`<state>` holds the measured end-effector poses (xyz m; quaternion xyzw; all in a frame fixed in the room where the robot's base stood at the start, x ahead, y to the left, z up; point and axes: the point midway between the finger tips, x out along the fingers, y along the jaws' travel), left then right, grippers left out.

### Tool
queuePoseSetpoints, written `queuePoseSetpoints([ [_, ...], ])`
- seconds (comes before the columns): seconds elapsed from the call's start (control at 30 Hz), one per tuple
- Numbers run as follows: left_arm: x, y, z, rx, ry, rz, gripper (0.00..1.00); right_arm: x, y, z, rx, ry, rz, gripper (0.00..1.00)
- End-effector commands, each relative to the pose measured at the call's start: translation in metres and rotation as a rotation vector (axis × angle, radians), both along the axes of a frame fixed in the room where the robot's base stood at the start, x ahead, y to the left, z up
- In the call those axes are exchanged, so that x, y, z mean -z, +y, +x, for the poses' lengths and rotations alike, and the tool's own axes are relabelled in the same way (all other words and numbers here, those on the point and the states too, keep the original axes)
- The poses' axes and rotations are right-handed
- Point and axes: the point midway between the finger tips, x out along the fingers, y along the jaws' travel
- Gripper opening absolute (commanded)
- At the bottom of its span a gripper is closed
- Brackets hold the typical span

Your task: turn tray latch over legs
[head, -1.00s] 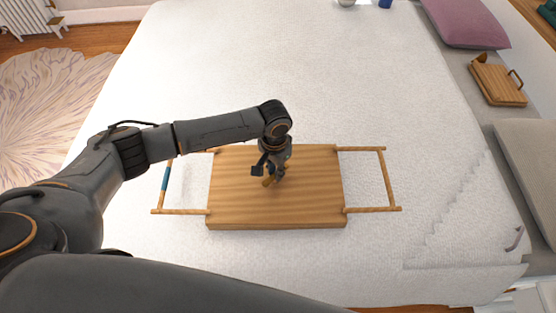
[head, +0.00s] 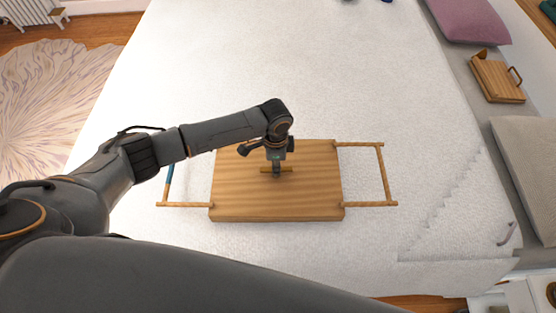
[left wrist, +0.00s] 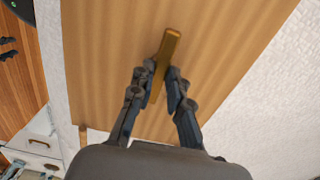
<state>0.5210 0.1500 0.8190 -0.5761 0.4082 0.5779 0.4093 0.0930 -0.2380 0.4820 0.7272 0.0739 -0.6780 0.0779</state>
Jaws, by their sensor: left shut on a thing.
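The wooden tray (head: 240,200) lies flat on the bed in the middle of the head view. Its wooden legs stick out at both sides, the right frame (head: 386,175) in plain view and the left one (head: 183,204) partly behind my arm. The latch is a small brass-coloured bar (head: 289,169) on the tray's middle, lying left to right in the head view. My left gripper (head: 277,171) points down over it, shut on it. In the left wrist view the latch (left wrist: 171,45) runs between the fingertips of my left gripper (left wrist: 156,76). My right gripper is not in view.
The white bed (head: 330,75) is clear around the tray. A grey bench (head: 460,70) along the right holds a mauve pillow (head: 468,20), a small wooden box-like item (head: 497,80) and a pale cushion (head: 528,150). A hook-shaped grey item (head: 507,235) lies near the bed's right corner.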

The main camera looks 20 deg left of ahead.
Motion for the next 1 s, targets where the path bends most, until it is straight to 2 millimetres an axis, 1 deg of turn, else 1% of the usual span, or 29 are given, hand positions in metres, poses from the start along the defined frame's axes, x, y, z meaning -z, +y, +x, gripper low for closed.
queuePoseSetpoints([
  [0.2,0.0003,-0.0011,0.0013,0.033,-0.004,-0.004,0.0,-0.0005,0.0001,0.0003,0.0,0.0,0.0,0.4],
  [0.6,-0.0004,-0.0016,0.0021,0.038,-0.007,-0.005,0.0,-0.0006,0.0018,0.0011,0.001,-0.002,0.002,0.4],
  [0.63,-0.0004,-0.0017,0.0022,0.038,-0.007,-0.005,0.23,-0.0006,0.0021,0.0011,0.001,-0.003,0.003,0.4],
  [0.67,-0.0004,-0.0017,0.0022,0.038,-0.007,-0.005,0.29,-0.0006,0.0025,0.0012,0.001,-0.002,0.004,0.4],
  [0.7,-0.0005,-0.0016,0.0021,0.038,-0.007,-0.005,0.37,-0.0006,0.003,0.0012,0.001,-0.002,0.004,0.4],
  [0.73,-0.0005,-0.0016,0.0019,0.038,-0.006,-0.005,0.4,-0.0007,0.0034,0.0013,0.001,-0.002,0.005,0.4],
  [1.0,-0.001,-0.0009,0.0011,0.037,-0.004,-0.003,0.4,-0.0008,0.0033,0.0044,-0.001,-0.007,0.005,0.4],
])
